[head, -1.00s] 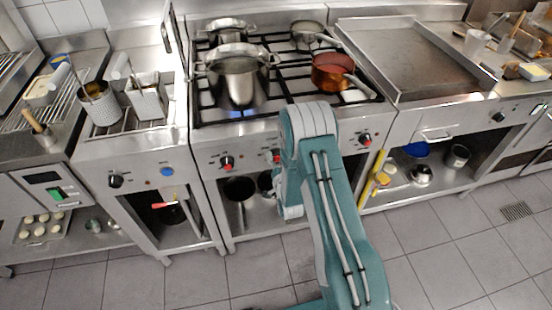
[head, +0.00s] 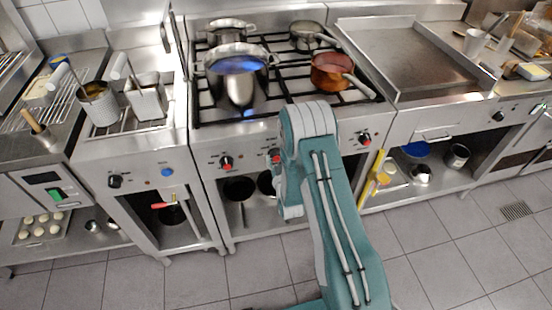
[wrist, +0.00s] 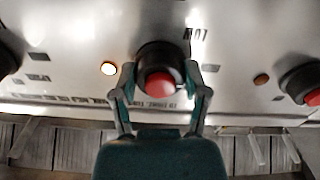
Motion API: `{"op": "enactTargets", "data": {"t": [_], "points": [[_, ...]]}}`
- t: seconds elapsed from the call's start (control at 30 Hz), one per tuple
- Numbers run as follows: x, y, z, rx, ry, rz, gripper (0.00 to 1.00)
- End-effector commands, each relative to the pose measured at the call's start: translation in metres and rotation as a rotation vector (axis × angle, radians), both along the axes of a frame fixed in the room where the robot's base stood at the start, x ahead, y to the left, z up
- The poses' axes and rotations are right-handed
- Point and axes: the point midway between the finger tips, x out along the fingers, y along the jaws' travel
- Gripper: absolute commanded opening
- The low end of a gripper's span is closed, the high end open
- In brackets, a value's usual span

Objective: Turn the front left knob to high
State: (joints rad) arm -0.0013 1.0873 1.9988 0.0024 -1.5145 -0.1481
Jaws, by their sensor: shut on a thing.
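In the wrist view, my gripper (wrist: 159,100) has its two fingers closed on either side of a black knob with a red face (wrist: 160,82). The knob's pointer mark cannot be made out. In the head view my arm hides the gripper and part of the stove front. A red and black knob (head: 227,162) shows clear of the arm at the left of the stove front. Another knob (head: 276,156) shows right beside the arm. I cannot tell from the head view which knob is held. A tall steel pot (head: 238,92) stands on the front left burner.
A copper saucepan (head: 326,72) stands on the front right burner, with two steel pans behind. A lit indicator (wrist: 109,68) is left of the held knob. Another knob (wrist: 304,84) is to the right. A fryer (head: 148,190) adjoins the stove; a flat griddle (head: 405,60) is to the right.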

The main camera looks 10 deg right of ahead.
Motion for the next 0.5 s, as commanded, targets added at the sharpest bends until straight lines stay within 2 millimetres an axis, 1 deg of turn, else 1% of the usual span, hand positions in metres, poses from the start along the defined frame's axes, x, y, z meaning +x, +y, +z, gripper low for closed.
{"op": "enactTargets", "data": {"t": [0.2, 0.5], "points": [[0.0013, 0.0008, 0.0009, -0.043, -0.003, 0.002, 0.11], [0.0014, 0.0012, 0.001, -0.05, -0.002, 0.003, 0.11]]}}
